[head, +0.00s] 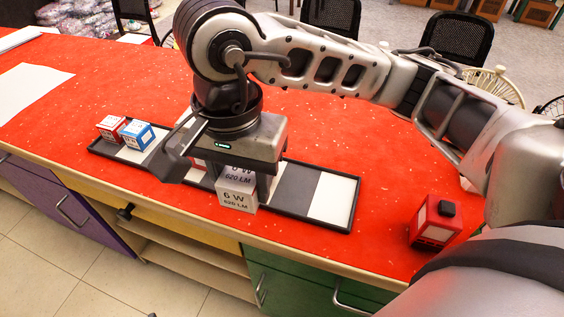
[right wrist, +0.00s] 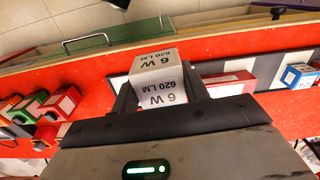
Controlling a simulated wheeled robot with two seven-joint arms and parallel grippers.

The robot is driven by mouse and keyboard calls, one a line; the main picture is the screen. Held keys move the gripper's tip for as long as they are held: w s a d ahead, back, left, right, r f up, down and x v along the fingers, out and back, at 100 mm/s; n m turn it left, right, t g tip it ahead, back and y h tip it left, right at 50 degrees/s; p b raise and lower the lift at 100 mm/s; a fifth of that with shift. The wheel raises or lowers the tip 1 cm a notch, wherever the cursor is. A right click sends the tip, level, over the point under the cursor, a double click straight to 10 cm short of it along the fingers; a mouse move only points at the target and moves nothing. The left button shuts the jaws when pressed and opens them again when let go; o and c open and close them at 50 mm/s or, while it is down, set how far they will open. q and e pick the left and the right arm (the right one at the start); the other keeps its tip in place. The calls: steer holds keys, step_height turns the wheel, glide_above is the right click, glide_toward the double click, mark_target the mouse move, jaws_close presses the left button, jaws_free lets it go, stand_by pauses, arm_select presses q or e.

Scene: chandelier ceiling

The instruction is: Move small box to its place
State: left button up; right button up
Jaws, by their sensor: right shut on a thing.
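The small box (head: 237,198) is white and grey, marked "6 W 620 LM". My right gripper (head: 246,187) is shut on it, with one finger on each side. The box also shows between the fingers in the right wrist view (right wrist: 160,72). It hides part of the front rim of a long black tray (head: 305,219) with alternating white and dark grey sections. I cannot tell how high above the tray it is. The two right-hand sections, grey and white, are empty. My left gripper is not in view.
A red box (head: 107,129) and a blue box (head: 137,134) stand at the tray's left end. Another red-and-white box (right wrist: 229,84) is in the tray beside my gripper. A red block with a black top (head: 436,222) stands right of the tray. The red counter (head: 110,75) behind is mostly clear.

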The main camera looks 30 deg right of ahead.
steer(key=shift+w+r+m, duration=0.1)
steer(key=shift+w+m, duration=0.1)
steer(key=shift+m, duration=0.1)
glide_toward(297, 188)
steer(key=s+a+r, duration=0.2)
steer(key=a+r, duration=0.1)
steer(key=a, duration=0.1)
steer(key=d+f, duration=0.1)
steer(key=w+f, duration=0.1)
steer(key=f, duration=0.1)
steer(key=d+f, duration=0.1)
steer(key=shift+w+d+f, duration=0.2)
steer(key=shift+d, duration=0.15)
steer(key=shift+w+d+f, duration=0.2)
steer(key=shift+d+f, duration=0.15)
steer(key=shift+f, duration=0.1)
steer(key=f, duration=0.3)
steer(key=shift+w+d, duration=0.1)
steer(key=shift+d, duration=0.15)
steer(key=shift+f, duration=0.6)
steer(key=o, duration=1)
steer(key=shift+r+p, duration=0.35)
steer(key=shift+w+r, duration=0.1)
steer(key=shift+r, duration=0.25)
step_height(297, 188, up, 11)
